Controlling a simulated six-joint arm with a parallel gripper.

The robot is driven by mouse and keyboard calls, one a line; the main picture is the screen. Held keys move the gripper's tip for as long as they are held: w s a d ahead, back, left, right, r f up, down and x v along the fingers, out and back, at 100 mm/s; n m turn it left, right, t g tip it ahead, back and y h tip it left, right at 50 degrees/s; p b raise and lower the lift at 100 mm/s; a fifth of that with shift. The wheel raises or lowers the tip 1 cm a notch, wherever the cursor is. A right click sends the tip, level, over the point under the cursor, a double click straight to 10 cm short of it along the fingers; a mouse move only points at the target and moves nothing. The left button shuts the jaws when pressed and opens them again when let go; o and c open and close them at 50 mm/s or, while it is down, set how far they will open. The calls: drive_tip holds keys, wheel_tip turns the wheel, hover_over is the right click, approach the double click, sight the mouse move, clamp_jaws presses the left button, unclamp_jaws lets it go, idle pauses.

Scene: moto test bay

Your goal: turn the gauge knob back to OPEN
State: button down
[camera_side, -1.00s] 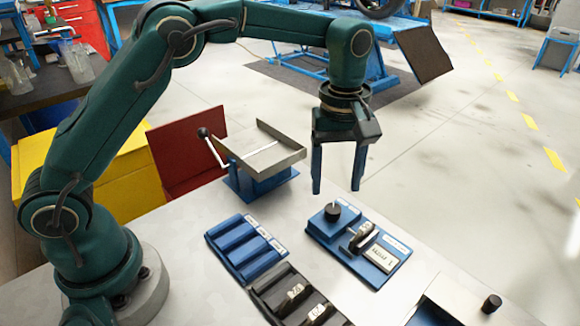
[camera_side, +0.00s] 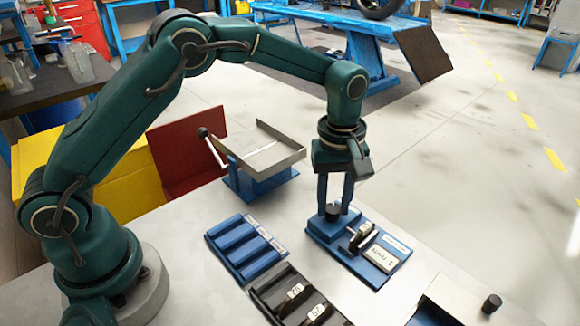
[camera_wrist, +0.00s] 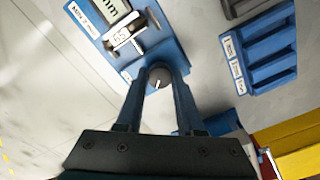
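The gauge (camera_side: 345,262) is a blue base with a black round knob (camera_side: 332,213) at its near-arm end. In the wrist view the knob (camera_wrist: 159,76) shows a short white mark on its top. My gripper (camera_side: 334,208) points down over the knob, one finger on each side. In the wrist view my gripper (camera_wrist: 160,82) looks open, with the knob between the fingertips and slim gaps beside it. A dark and silver piece (camera_side: 361,237) stands in the gauge, and its number shows in the wrist view. A pale display (camera_side: 381,257) beside it seems to read "1 mm".
A blue slotted tray (camera_side: 245,249) stands left of the gauge. A black tray (camera_side: 268,285) in front of it holds two numbered pieces (camera_side: 291,296). A metal chute on a blue stand (camera_side: 262,184) with a crank stands behind. A black knob (camera_side: 491,304) sits at right.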

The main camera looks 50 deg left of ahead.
drive_tip(key=shift+m, duration=0.3)
drive_tip(key=m, duration=0.3)
drive_tip(key=shift+r+m, duration=0.1)
drive_tip(key=shift+m, duration=0.2)
drive_tip(key=m, duration=0.3)
drive_tip(key=shift+m, duration=0.3)
drive_tip(key=m, duration=0.4)
drive_tip(key=shift+m, duration=2)
drive_tip(key=c, duration=0.5)
unclamp_jaws()
